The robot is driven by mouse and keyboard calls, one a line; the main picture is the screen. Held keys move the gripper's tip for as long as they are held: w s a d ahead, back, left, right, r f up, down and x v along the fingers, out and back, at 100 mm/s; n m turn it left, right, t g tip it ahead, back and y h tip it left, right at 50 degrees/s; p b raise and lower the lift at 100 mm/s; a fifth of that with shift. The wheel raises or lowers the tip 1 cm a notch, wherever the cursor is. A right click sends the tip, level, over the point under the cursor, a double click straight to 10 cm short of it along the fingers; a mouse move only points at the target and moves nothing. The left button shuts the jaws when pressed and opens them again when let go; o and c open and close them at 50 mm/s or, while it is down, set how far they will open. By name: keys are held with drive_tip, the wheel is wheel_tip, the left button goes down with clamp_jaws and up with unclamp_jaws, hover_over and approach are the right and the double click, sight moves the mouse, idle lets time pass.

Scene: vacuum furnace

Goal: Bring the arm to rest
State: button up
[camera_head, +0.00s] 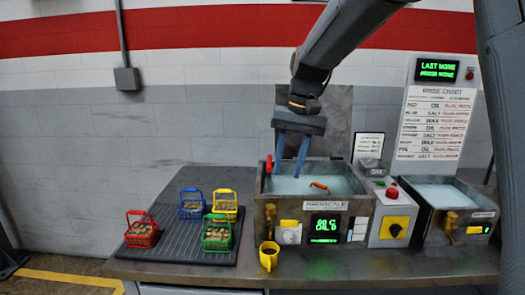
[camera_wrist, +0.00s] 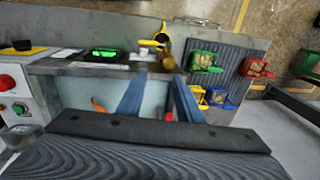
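My gripper (camera_head: 288,172) hangs from the arm over the left part of a liquid-filled tank (camera_head: 333,205), its two blue fingers pointing down. The fingers stand apart with nothing between them. In the wrist view the fingers (camera_wrist: 160,98) also show a clear gap, with the tank's liquid below. An orange-red object (camera_head: 319,186) shows in the tank's liquid, to the right of the fingers and apart from them. It also shows in the wrist view (camera_wrist: 98,104). My arm reaches in from the upper right.
Red (camera_head: 142,232), blue (camera_head: 192,205), yellow (camera_head: 225,206) and green (camera_head: 217,234) baskets with contents stand on a dark ribbed mat (camera_head: 180,250). A yellow mug (camera_head: 269,256) stands before the tank. A control box (camera_head: 394,222) and smaller tank (camera_head: 440,193) are to the right.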

drive_tip(key=s+d+f+h, duration=0.1)
drive_tip(key=s+d+f, duration=0.5)
drive_tip(key=s+f, duration=0.3)
drive_tip(key=s+d+f+t+h, duration=0.1)
drive_tip(key=s+d+f, duration=0.5)
drive_tip(key=s+f, duration=0.4)
drive_tip(key=shift+s+d+n+b, duration=0.3)
drive_tip(key=shift+s+d+b, duration=0.05)
drive_tip(key=shift+s, duration=0.65)
